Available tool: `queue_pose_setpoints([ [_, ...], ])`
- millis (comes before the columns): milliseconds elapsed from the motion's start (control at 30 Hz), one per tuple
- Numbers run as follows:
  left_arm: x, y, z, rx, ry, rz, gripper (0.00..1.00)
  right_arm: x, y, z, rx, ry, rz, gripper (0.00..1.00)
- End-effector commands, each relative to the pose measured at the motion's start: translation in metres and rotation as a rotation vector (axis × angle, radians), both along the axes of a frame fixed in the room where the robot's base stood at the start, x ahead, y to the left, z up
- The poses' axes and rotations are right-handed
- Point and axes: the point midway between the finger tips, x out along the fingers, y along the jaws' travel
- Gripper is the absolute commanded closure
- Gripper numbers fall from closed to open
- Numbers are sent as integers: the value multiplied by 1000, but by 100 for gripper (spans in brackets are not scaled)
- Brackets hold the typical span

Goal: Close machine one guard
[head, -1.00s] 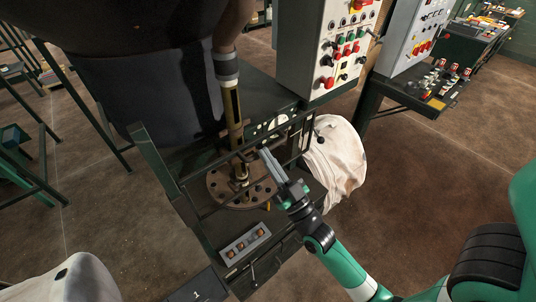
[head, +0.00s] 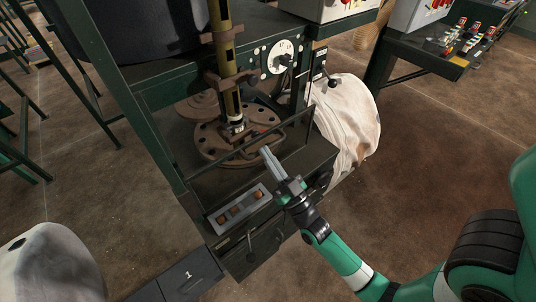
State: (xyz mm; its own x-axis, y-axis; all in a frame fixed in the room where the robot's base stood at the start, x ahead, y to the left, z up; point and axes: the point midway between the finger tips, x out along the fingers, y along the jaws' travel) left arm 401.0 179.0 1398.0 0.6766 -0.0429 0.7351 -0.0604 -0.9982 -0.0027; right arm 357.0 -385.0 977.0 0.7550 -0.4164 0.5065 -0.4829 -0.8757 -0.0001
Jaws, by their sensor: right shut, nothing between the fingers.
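The machine marked 1 (head: 187,275) stands at the centre. Its guard (head: 290,122) looks like a thin dark frame crossing in front of the round turntable (head: 205,152). Whether the frame is fully closed I cannot tell. My right gripper (head: 266,152) is shut and empty, its fingers pointing up and left, close to the guard's lower right part. Whether the fingertips touch the frame is unclear. My left gripper is out of view.
A button panel (head: 240,208) sits on the machine's front ledge. A dial (head: 282,57) and a lever (head: 332,82) are behind to the right. A white sack (head: 348,125) stands at the machine's right side. Open floor (head: 440,140) lies further right.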

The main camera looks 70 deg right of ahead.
Motion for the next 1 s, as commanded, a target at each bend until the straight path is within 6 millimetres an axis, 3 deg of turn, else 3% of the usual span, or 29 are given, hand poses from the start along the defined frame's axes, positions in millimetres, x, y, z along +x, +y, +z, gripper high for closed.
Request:
queue_pose_setpoints([
  [467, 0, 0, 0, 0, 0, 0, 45, 0, 0, -2, 1, 3, 0, 100],
  [567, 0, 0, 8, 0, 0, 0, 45, 0, 1, 7, 2, 2, 1, 100],
  [767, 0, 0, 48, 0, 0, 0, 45, -2, 5, 51, -2, -2, 7, 100],
  [833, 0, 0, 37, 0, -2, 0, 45, -17, 13, 26, 3, 5, 7, 100],
  [1000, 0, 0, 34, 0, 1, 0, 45, -51, 32, 4, 1, 3, 8, 100],
])
